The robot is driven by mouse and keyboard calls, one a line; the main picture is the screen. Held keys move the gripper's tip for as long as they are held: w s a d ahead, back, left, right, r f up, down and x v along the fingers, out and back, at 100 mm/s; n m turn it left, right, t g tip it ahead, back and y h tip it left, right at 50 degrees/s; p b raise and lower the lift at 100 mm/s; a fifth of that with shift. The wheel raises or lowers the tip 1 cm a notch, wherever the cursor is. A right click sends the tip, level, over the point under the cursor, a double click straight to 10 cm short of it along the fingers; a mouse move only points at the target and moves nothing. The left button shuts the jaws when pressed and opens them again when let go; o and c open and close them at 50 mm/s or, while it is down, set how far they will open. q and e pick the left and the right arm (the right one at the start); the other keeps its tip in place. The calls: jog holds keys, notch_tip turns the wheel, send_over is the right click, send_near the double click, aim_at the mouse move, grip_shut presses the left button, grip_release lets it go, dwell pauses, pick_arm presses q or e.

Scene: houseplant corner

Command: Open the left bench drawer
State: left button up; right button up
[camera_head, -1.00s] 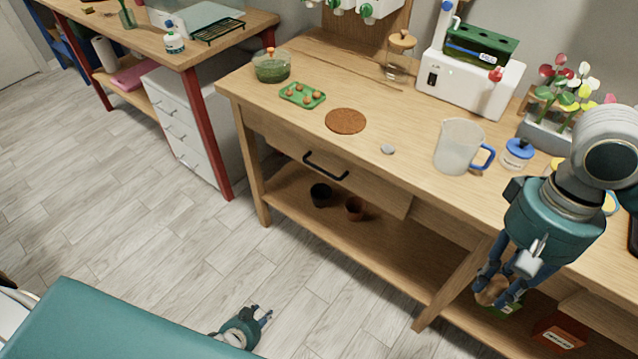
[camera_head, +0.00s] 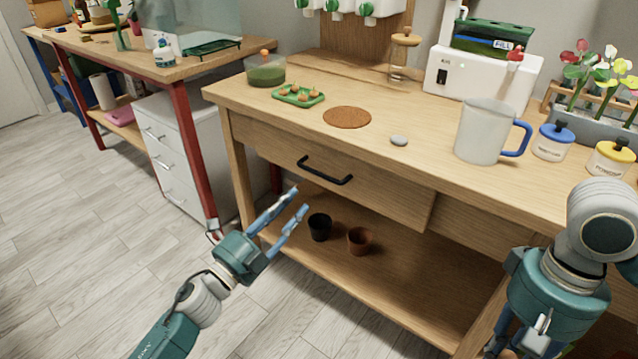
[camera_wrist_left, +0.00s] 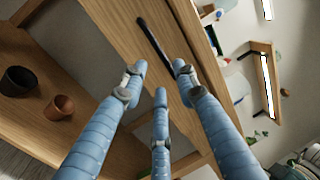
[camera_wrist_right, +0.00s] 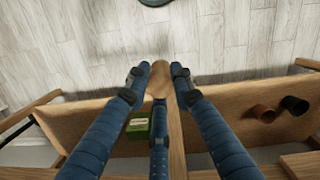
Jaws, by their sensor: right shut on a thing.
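The left bench drawer (camera_head: 270,145) looks shut, with a black bar handle (camera_head: 325,172) across its front. The handle also shows in the left wrist view (camera_wrist_left: 153,42), beyond the fingertips. My left gripper (camera_head: 298,202) is open and empty, in front of the drawer, below and left of the handle and apart from it. Its spread fingers fill the lower left wrist view (camera_wrist_left: 160,76). My right gripper (camera_wrist_right: 160,76) is shut on a tan, rounded thing (camera_wrist_right: 160,82), mostly hidden by the fingers. In the head view its fingers are largely cut off at the lower right.
A black pot (camera_head: 320,227) and a brown pot (camera_head: 359,241) stand on the lower shelf (camera_head: 400,285). On the bench top are a cork mat (camera_head: 347,117), a grey stone (camera_head: 399,140) and a jug (camera_head: 482,132). A red-legged table (camera_head: 190,140) stands left. The floor in front is clear.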

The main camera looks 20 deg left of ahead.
aim_at(319, 175)
pick_arm(q)
jog(key=x, duration=1.1)
jog(key=shift+c, duration=0.2)
grip_shut()
